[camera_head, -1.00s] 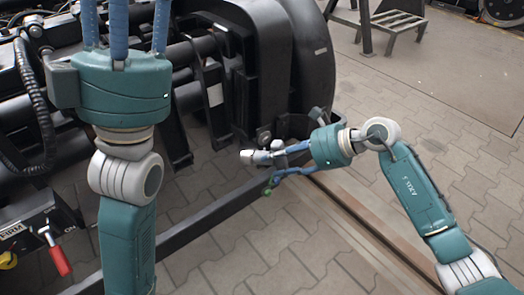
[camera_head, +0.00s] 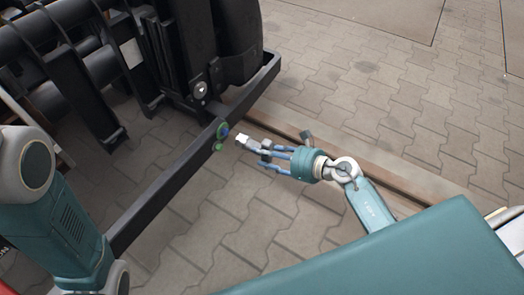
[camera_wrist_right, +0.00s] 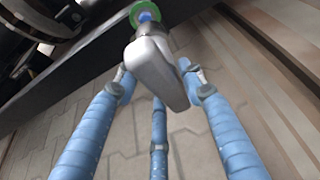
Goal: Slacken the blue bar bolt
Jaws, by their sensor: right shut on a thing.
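The blue bar bolt (camera_head: 223,130) sits on the side of a long black bar, with green parts (camera_head: 219,147) around or beside it. In the right wrist view the blue bolt (camera_wrist_right: 148,16) shows in front of a green ring (camera_wrist_right: 147,8). My right gripper (camera_head: 268,152) is shut on a silver tool (camera_head: 244,140); its blue fingers also grip the tool (camera_wrist_right: 152,62) in the wrist view. The tool's tip points at the bolt from the right. It is very close, but I cannot tell whether they touch. My left gripper is out of view.
The black bar (camera_head: 165,188) runs diagonally beneath the dark bogie (camera_head: 190,50) at upper left. A brownish rail (camera_head: 375,170) lies right of the bar, behind my right gripper. Open paving spreads at upper right.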

